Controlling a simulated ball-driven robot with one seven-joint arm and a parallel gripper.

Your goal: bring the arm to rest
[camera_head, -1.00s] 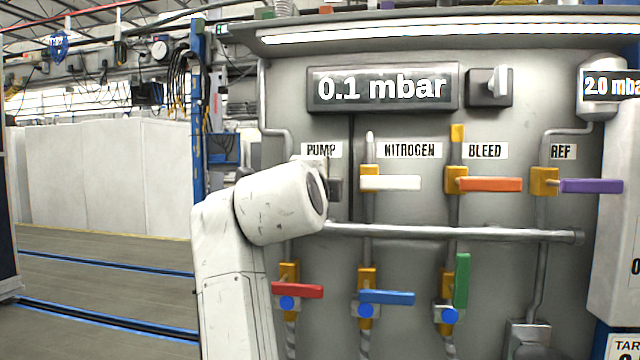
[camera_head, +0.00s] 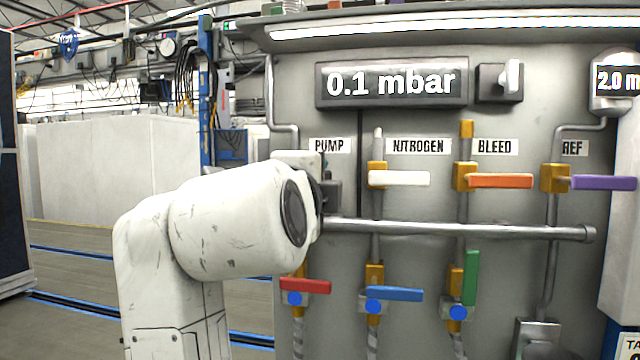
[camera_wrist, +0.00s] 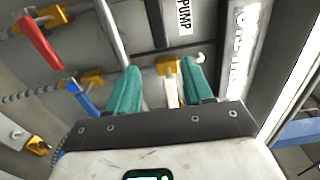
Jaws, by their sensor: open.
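My gripper (camera_wrist: 160,67) shows in the wrist view with two teal fingers spread apart and nothing held between them. A white valve handle (camera_wrist: 172,88) shows in the gap between the fingers, beyond them; I cannot tell how far. In the head view my white arm is bent at the left of the panel (camera_head: 420,130), and its end hides the fingers. The white handle (camera_head: 400,178) there is horizontal under the NITROGEN label, to the right of my arm.
An orange handle (camera_head: 500,181) and a purple handle (camera_head: 603,183) are horizontal. Below the horizontal pipe (camera_head: 460,230) are red (camera_head: 305,286), blue (camera_head: 396,294) and upright green (camera_head: 472,277) handles. The gauge reads 0.1 mbar. Open floor (camera_head: 75,275) lies to the left.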

